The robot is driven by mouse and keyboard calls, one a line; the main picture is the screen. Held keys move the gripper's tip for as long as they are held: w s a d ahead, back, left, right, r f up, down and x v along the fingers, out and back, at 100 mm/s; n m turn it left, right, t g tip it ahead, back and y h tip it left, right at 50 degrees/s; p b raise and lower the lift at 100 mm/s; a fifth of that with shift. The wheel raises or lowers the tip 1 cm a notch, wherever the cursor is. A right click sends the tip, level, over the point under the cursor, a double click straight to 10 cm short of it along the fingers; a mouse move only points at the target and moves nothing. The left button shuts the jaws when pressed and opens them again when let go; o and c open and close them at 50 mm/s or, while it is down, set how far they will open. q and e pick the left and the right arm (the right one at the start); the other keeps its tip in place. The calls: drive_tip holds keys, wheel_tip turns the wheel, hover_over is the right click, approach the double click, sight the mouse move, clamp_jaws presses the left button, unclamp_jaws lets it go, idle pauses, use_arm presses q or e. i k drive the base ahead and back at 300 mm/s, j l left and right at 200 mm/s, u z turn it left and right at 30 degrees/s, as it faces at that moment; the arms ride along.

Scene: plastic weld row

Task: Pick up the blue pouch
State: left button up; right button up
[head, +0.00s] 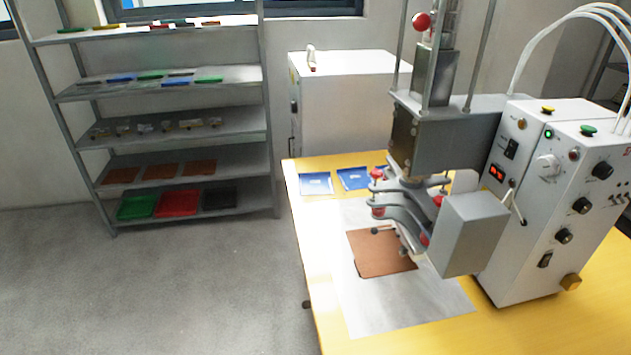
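Flat blue pouches lie in a row at the far left end of the yellow table. The leftmost blue pouch (316,183) looks paler with a blue edge. A second blue pouch (353,178) beside it is a deeper blue with a small pale mark. A further blue piece (381,170) shows only in part behind the welding machine. Neither of my grippers is in view.
The welding machine (455,135) stands over a grey plate (375,315) with a brown sheet (381,254) on the yellow table (540,325). A shelf rack (180,180) with flat coloured items stands left. A white cabinet (345,100) stands behind. The floor at left is clear.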

sight(310, 183)
drive_tip(key=i+j+z, duration=0.15)
drive_tip(key=j, duration=0.25)
drive_tip(key=i+j+z, duration=0.15)
drive_tip(key=j, duration=0.3)
drive_tip(key=i+j+z, duration=0.2)
drive_tip(key=j, duration=0.25)
drive_tip(key=i+j+z, duration=0.15)
drive_tip(key=j, duration=0.3)
drive_tip(key=j+z, duration=0.15)
drive_tip(key=j, duration=0.35)
